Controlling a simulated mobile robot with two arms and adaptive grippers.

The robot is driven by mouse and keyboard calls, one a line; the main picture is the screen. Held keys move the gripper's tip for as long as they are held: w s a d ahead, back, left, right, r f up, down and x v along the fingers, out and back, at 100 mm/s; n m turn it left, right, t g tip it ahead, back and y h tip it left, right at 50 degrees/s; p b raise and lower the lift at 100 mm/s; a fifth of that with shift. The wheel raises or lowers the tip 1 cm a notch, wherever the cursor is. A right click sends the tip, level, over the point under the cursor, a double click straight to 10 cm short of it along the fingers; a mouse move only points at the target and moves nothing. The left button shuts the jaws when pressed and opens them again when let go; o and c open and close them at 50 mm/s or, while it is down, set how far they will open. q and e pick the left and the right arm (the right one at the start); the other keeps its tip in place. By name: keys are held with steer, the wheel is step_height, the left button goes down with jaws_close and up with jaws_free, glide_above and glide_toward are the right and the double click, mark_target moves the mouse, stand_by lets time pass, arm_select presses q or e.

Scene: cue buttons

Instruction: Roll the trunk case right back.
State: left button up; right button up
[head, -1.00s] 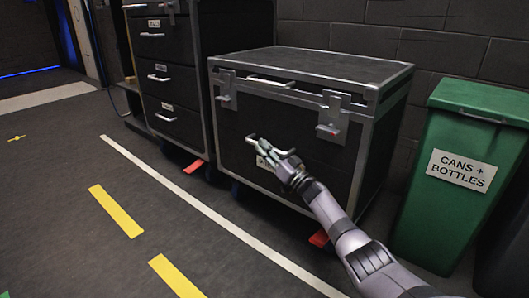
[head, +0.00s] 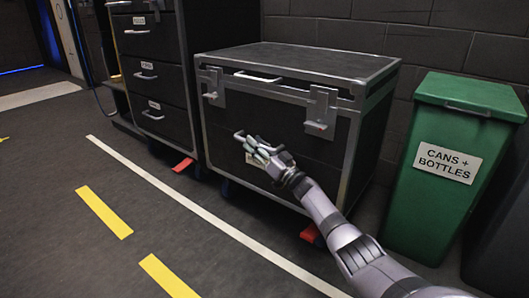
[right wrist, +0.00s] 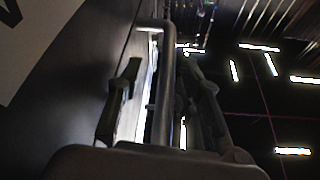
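The trunk case (head: 340,150) is a big black case with metal edging, latches and a pale label; it stands upright by the wall in the head view. Its front handle (head: 241,136) also shows in the right wrist view as a grey bar (right wrist: 164,95). My right gripper (head: 262,151) is at this handle, its fingers on either side of the bar and leaning in, seemingly shut on it; the fingertip contact is dark and partly hidden. My left gripper is not in view.
A black drawer cabinet (head: 150,75) stands close at the case's left. A green bin (head: 410,190) labelled cans and bottles stands at its right. Red tabs (head: 311,234) show low at the case's casters. A white floor line (head: 190,201) runs in front; the floor beyond it is clear.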

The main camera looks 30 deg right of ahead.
mark_target(290, 149)
steer(key=v, duration=1.1)
steer(key=shift+s+f, duration=0.2)
steer(key=shift+s, duration=0.1)
